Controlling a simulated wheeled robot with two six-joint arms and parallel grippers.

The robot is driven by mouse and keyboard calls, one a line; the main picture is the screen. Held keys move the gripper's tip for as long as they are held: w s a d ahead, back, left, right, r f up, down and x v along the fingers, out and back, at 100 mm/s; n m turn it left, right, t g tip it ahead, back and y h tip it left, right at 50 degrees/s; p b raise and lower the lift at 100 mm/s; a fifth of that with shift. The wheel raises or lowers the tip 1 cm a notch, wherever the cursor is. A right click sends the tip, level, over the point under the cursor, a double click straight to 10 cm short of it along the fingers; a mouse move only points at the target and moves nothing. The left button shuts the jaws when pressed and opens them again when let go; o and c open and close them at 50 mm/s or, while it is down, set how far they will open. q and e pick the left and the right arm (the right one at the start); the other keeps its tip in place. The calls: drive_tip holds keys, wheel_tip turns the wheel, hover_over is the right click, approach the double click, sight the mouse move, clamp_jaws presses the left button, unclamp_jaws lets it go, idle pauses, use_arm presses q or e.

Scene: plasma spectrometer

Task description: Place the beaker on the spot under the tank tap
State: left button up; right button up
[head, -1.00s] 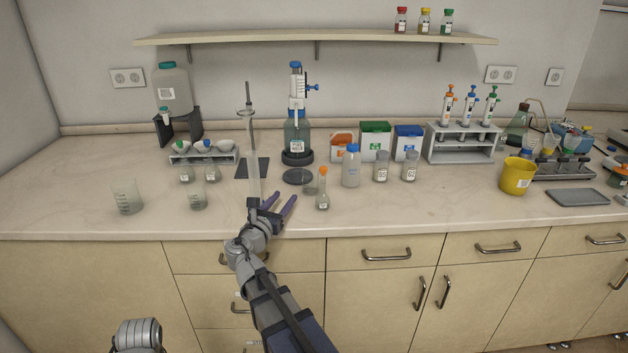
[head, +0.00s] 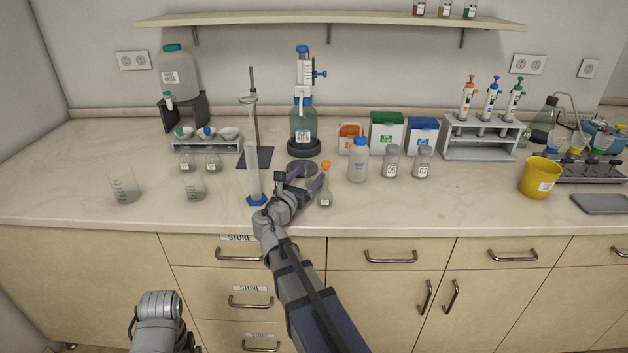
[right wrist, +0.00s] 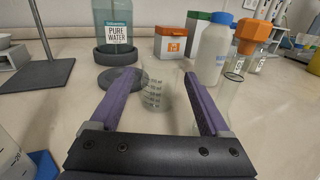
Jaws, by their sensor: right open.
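A small clear graduated beaker (right wrist: 155,90) stands upright on the bench between the fingers of my right gripper (right wrist: 162,76) in the right wrist view. The fingers are open, one each side of it; firm contact cannot be seen. In the head view the right gripper (head: 306,177) partly hides this beaker, near a dark round disc (head: 300,166). The tank (head: 177,75) with a teal cap sits on a dark stand at the back left. Its tap (head: 168,101) faces forward; no clear marked spot shows under it. My left gripper is out of view.
A tall measuring cylinder (head: 252,160) stands just left of my right gripper. A small orange-topped flask (head: 326,190) and a blue-capped bottle (head: 358,160) are close on the right.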

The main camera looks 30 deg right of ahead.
sight(310, 173)
drive_tip(key=x, duration=0.5)
drive_tip(key=c, duration=1.1)
